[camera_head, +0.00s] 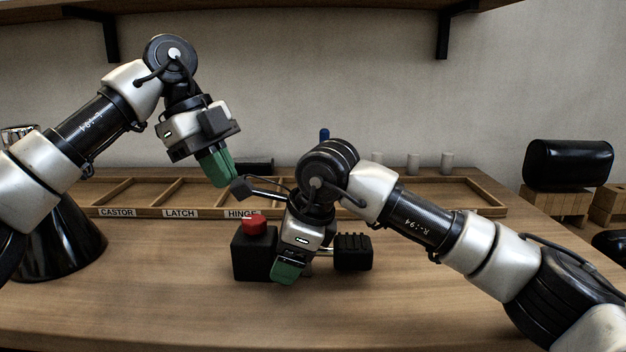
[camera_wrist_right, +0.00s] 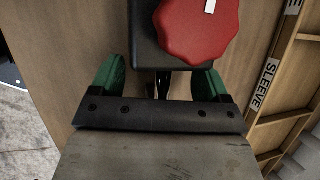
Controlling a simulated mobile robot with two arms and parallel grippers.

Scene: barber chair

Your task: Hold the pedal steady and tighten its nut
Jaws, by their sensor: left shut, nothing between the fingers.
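A black ribbed pedal pad (camera_head: 353,251) lies low over the bench, right of my right gripper. A short metal bar at its left end runs behind that gripper. A black block (camera_head: 252,262) with a red knob (camera_head: 254,226) stands left of the gripper; the right wrist view also shows the knob (camera_wrist_right: 197,25). My right gripper (camera_head: 287,271) points down between block and pad. Its green fingers stand apart in the right wrist view (camera_wrist_right: 160,82), with dark narrow parts between. My left gripper (camera_head: 219,170) is shut and empty, above the block. I cannot make out the nut.
A dark-ended bar (camera_head: 262,193) shows beneath my left gripper. A wooden compartment tray (camera_head: 470,211) with labels CASTOR, LATCH and HINGE lies behind. Several pale cylinders (camera_head: 446,162) stand at the back. A black cone-shaped object (camera_head: 75,245) is at left. The front bench is clear.

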